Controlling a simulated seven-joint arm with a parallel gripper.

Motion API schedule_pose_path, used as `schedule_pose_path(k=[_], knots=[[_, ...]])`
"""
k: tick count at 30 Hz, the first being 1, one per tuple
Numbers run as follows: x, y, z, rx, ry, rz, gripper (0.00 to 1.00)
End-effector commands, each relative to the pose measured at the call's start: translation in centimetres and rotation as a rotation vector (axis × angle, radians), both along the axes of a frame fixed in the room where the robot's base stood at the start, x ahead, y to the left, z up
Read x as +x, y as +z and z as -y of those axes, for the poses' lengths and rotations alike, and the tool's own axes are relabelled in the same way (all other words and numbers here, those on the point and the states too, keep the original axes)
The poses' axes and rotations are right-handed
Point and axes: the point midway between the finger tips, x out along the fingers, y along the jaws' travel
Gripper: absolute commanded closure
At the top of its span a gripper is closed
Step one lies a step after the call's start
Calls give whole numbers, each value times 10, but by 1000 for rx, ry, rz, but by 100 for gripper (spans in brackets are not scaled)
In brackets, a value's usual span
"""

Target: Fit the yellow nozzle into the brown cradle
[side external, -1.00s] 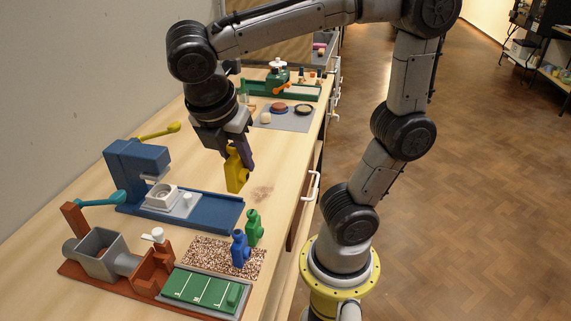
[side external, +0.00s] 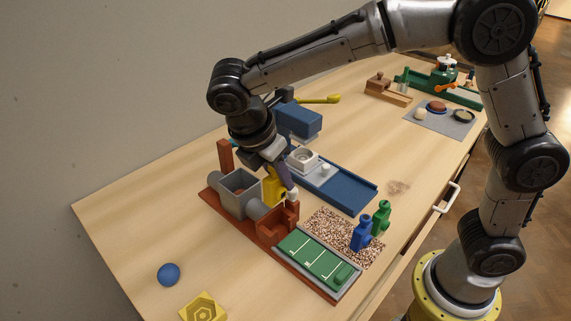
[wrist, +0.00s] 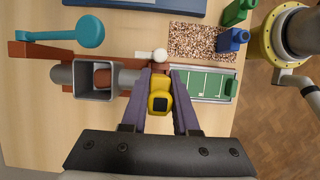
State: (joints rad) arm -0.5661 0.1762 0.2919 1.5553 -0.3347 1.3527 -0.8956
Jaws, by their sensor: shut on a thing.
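The yellow nozzle (side external: 271,187) is held between the fingers of my gripper (side external: 281,194), which is shut on it. In the wrist view the nozzle (wrist: 159,103) sits between the two purple fingers (wrist: 160,80). The brown cradle (side external: 270,229) is an open-topped block beside the grey hopper (side external: 238,187), on a long brown base. The gripper and nozzle are at the cradle's back edge in the side view. I cannot tell whether the nozzle touches the cradle. The wrist view mostly hides the cradle behind the gripper.
A green ruled panel (side external: 317,260) adjoins the cradle. A teal lever (wrist: 90,32) is near the hopper.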

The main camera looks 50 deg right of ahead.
Motion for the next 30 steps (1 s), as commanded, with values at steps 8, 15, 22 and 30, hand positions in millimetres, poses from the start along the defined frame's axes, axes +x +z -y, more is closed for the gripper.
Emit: schedule_pose_path(k=[8, 15, 22, 30], knots=[[-1, -20, 1, -2, -1, -2, 100], [0, -38, 1, -2, 0, -2, 100], [-1, -54, 1, -2, -1, -2, 100], [-1, -74, 1, -1, -1, -2, 100]])
